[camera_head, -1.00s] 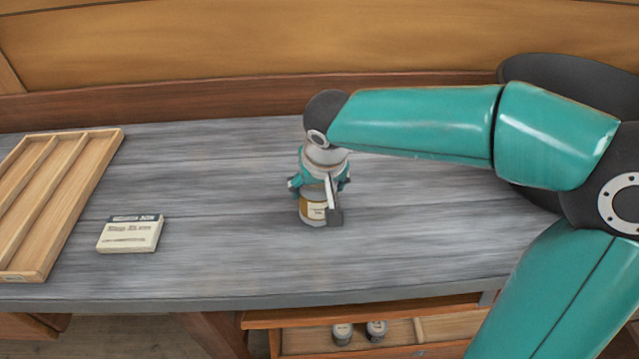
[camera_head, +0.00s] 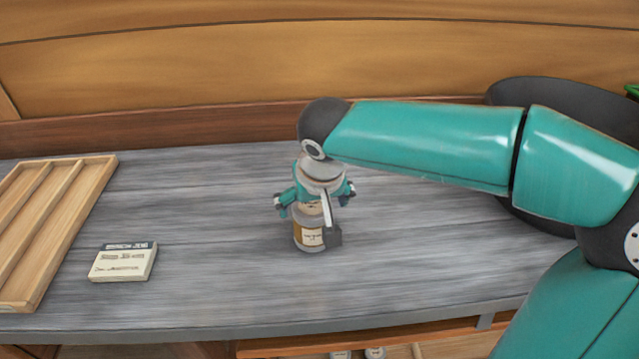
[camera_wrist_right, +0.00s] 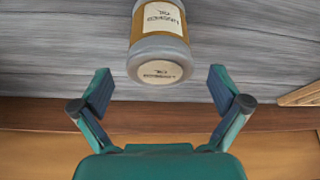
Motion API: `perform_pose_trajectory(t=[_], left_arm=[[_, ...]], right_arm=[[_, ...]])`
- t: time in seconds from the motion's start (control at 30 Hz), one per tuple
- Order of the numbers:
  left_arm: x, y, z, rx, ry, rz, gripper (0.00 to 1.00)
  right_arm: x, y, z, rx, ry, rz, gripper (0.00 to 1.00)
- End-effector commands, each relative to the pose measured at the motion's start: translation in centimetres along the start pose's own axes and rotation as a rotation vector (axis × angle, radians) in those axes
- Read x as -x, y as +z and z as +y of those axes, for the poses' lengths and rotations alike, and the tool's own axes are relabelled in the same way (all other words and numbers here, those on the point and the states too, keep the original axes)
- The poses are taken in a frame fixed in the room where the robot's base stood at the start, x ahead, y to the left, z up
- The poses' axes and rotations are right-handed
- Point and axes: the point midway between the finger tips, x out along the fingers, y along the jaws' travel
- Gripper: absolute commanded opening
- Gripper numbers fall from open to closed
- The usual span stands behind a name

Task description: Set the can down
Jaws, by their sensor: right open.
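The can (camera_head: 309,236) stands upright on the grey bench top (camera_head: 200,215), near its middle. It has a grey body and a tan band with a white label. My right gripper (camera_head: 315,197) is over the can from above, with its fingers spread apart. In the right wrist view the can (camera_wrist_right: 159,45) shows its labelled lid, reading linseed oil, and lies beyond the open fingertips (camera_wrist_right: 160,88), with clear gaps on both sides. My left gripper is not in view.
A wooden compartment tray (camera_head: 50,225) lies on the bench at the left. A small cream card block (camera_head: 123,262) with a dark top strip is beside it. An open drawer below the front edge holds small cans (camera_head: 374,353). The bench around the can is clear.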

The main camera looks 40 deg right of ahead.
Motion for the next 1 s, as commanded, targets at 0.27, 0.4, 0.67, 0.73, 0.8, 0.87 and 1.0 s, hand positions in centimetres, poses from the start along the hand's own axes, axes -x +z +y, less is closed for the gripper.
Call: perform_pose_trajectory(t=[0.27,0.4,0.67,0.73,0.8,0.87,1.0], left_arm=[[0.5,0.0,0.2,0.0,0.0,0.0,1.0],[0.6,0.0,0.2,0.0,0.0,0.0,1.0],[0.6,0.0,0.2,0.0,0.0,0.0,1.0],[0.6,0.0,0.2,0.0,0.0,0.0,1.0],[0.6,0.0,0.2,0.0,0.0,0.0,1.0],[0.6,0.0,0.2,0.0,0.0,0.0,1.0],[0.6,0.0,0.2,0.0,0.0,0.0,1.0]], right_arm=[[5.8,-0.1,-0.1,0.001,-0.003,0.003,0.99],[7.4,-0.1,-0.1,0.001,-0.002,0.002,0.99],[8.1,0.0,0.0,0.0,0.001,0.0,0.99],[8.1,0.0,0.0,0.0,0.001,0.0,0.99],[8.1,0.0,0.0,0.0,0.001,0.0,0.99],[8.1,0.0,0.0,0.0,0.001,0.0,0.99],[8.1,0.0,0.0,0.0,0.001,0.0,0.99]])
